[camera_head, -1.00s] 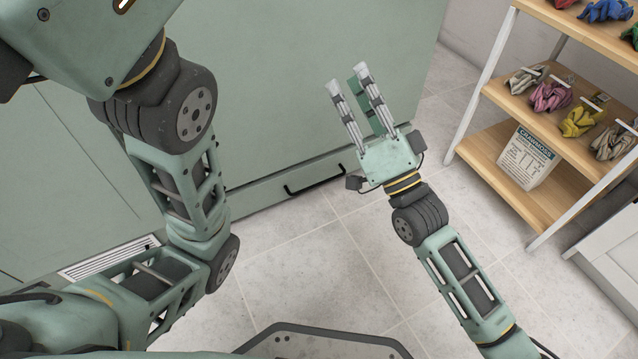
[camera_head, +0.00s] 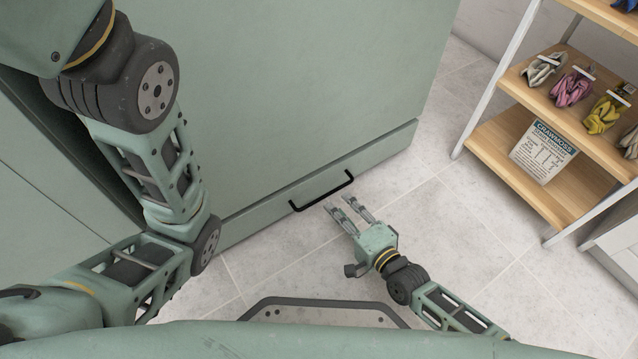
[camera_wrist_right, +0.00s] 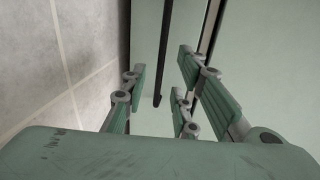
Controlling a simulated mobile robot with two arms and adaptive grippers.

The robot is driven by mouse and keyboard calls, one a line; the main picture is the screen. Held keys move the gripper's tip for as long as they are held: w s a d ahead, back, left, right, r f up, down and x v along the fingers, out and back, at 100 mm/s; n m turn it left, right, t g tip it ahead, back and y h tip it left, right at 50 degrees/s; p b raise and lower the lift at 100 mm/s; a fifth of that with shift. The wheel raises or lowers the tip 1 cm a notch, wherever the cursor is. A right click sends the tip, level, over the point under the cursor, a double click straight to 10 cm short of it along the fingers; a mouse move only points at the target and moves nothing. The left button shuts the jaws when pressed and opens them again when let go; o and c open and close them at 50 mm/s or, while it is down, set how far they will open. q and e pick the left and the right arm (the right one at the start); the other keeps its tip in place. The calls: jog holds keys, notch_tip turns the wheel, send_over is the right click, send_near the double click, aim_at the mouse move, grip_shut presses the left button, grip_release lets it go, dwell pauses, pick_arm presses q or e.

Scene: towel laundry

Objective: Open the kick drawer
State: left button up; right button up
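The kick drawer (camera_head: 388,151) is the low green strip along the bottom of the large green cabinet. It looks shut, flush below the cabinet front. Its black bar handle (camera_head: 322,196) is on its face. My right gripper (camera_head: 338,204) is low over the floor, just in front of the handle, with its fingers pointing at the drawer. In the right wrist view the fingers are open. The handle (camera_wrist_right: 163,55) runs lengthwise between the two sides of the fingers there, with no visible grip on it. My left arm shows at the left, but its gripper is out of view.
The large cabinet front (camera_head: 300,90) rises above the drawer. The tiled floor (camera_head: 440,215) between the drawer and the rack is clear.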

aim_at(327, 194)
jog(key=b+x, duration=0.3)
jog(key=x, duration=0.3)
jog(key=shift+f+b, duration=0.15)
jog(key=shift+b, duration=0.2)
jog(key=shift+w+a, duration=0.4)
jog(key=shift+w, duration=0.1)
grip_shut()
